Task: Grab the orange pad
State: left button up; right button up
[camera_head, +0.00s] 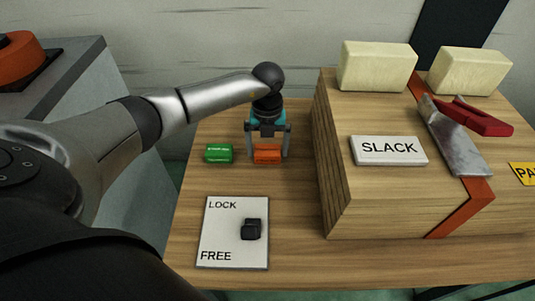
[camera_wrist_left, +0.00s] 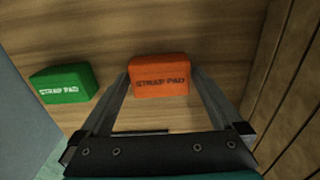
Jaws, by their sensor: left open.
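The orange pad (camera_head: 267,153) lies on the wooden table, to the right of a green pad (camera_head: 219,153). My left gripper (camera_head: 268,157) is above and around it, one finger at each side. In the left wrist view the orange pad (camera_wrist_left: 159,76), marked STRAP PAD, sits between the tips of my left gripper (camera_wrist_left: 160,78). The gripper is open, and I cannot tell whether either finger touches the pad. The green pad (camera_wrist_left: 63,83) stands apart at the left there. My right gripper is not in view.
A large wooden block (camera_head: 335,180) with a SLACK sign (camera_head: 389,150) stands close to the right. A LOCK/FREE plate (camera_head: 230,251) with a black knob (camera_head: 251,229) lies in front. Bare table lies between the pads and plate.

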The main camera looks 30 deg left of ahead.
pick_arm(q)
jog(key=shift+c, duration=0.2)
jog(key=c, duration=1.1)
jog(key=shift+r, duration=0.2)
jog(key=shift+c, duration=0.2)
